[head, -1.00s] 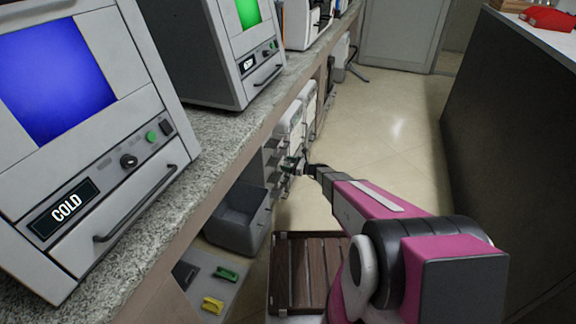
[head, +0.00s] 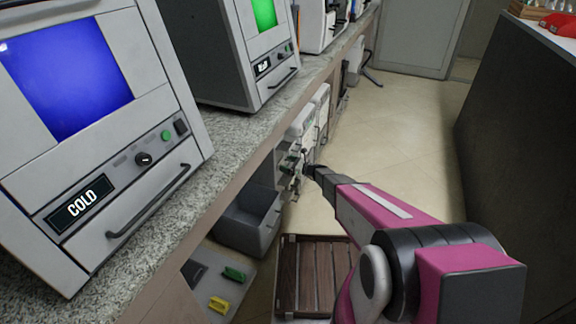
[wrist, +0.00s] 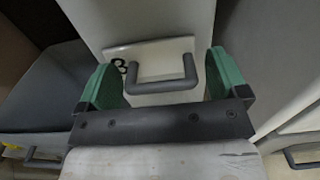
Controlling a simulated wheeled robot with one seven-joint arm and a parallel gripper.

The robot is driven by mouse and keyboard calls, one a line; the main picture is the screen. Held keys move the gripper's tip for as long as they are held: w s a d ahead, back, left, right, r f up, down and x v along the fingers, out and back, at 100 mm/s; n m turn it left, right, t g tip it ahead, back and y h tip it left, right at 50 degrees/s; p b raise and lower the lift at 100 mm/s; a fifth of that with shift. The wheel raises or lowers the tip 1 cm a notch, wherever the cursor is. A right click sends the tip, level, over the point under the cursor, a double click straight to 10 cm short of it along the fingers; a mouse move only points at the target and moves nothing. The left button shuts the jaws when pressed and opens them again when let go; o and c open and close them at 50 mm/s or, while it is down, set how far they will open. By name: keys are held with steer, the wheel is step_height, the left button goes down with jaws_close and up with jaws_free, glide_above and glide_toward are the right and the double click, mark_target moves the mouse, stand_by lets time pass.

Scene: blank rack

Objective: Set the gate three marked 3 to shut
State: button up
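Gate three shows in the wrist view as a pale panel (wrist: 140,22) with a lighter plate (wrist: 150,50) on it. The plate carries a dark mark that looks like a 3 (wrist: 120,65), partly hidden by my left finger. A grey U-shaped handle (wrist: 163,87) stands out from the plate. My gripper (wrist: 165,78) is open, with one green-padded finger on each side of the handle and a gap to both. In the head view my gripper (head: 299,166) is small, beside the row of pale units under the counter; how far the gate is open cannot be told there.
A grey bin (head: 245,222) stands under the counter (head: 235,135), left of my arm. A slatted wooden rack (head: 312,275) lies on the floor, near green (head: 234,273) and yellow (head: 219,304) pieces.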

steer(key=v, duration=1)
steer(key=shift+d, duration=0.35)
steer(key=shift+s, duration=0.1)
steer(key=shift+s+r, duration=0.1)
steer(key=s+d+r+n+g+h, duration=0.1)
steer(key=s+r+n+g+h, duration=0.2)
steer(key=s+r+n, duration=0.4)
steer(key=s+d+r+n+g+h, duration=0.1)
steer(key=s+r+n+g+h, duration=0.2)
steer(key=s, duration=0.5)
steer(key=s+d+r+n+h, duration=0.5)
steer(key=s+d+n, duration=0.1)
steer(key=s, duration=0.2)
steer(key=s+d+r+n+h, duration=0.5)
steer(key=s+d+n+h, duration=0.1)
steer(key=s, duration=0.1)
steer(key=shift+s+d+r, duration=0.25)
steer(key=shift+s+r, duration=0.1)
steer(key=shift+s, duration=0.05)
